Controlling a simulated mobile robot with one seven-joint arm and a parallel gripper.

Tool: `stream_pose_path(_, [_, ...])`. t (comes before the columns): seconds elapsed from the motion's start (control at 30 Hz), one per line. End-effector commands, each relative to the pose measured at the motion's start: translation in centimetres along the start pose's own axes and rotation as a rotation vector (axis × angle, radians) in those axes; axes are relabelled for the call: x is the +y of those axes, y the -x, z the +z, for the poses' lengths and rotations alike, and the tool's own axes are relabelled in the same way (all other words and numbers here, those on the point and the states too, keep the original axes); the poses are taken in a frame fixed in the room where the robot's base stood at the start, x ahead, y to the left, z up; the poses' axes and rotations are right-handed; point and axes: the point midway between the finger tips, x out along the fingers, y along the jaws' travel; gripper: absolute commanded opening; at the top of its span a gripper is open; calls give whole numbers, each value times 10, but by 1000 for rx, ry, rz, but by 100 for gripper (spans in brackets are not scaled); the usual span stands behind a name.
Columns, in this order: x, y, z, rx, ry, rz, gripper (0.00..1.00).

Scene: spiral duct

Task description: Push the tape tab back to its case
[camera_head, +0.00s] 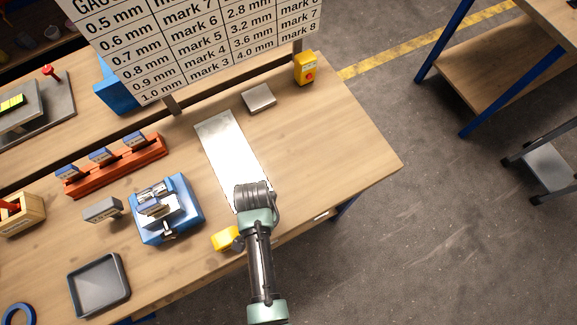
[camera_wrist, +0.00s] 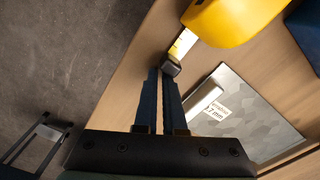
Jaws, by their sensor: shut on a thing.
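The yellow tape case (camera_head: 225,239) lies near the front edge of the bench, just left of my wrist in the head view. In the wrist view the tape case (camera_wrist: 232,20) is at the top right. A short pale length of tape (camera_wrist: 183,43) with markings sticks out of it. The dark tape tab (camera_wrist: 171,66) is at the tape's end, a short way from the case. My gripper (camera_wrist: 170,76) is shut on the tab at its fingertips. In the head view my wrist hides the fingers and the tab.
A blue vise-like fixture (camera_head: 181,222) stands left of the case. A grey tray (camera_head: 99,284) is at front left. The bench's right side is mostly clear.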

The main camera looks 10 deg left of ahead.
Motion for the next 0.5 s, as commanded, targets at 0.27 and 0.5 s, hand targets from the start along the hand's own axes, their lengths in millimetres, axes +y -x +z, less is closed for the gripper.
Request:
stream_pose_path(0.27, [-5, -5, 22, -22, 8, 7, 0])
stream_pose_path(0.5, [-11, -5, 32, -22, 9, 8, 0])
